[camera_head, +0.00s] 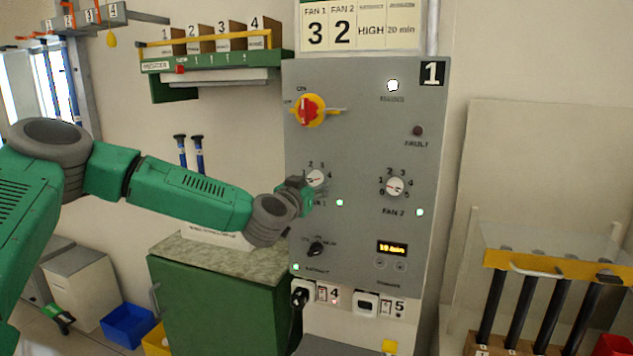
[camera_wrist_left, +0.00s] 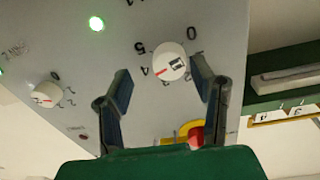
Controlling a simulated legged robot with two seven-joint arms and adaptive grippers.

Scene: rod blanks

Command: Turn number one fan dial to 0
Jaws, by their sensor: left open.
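The fan 1 dial (camera_head: 317,178) is a round white knob on the grey control panel (camera_head: 365,130). The left gripper partly covers it in the head view. My left gripper (camera_head: 299,190) is at the dial's left side. In the left wrist view the gripper (camera_wrist_left: 158,70) is open, with the fan 1 dial (camera_wrist_left: 170,62) between its two fingertips. I see no clear contact. The dial's red mark points to the lower left there, away from the printed 0, near the 4. My right gripper is not in view.
The fan 2 dial (camera_head: 395,187) sits to the right on the panel. A red and yellow switch (camera_head: 309,111) is above, and a black exhaust knob (camera_head: 316,249) below. A green cabinet (camera_head: 215,300) stands under my left arm. A sign (camera_head: 358,27) reads fan 1 as 3.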

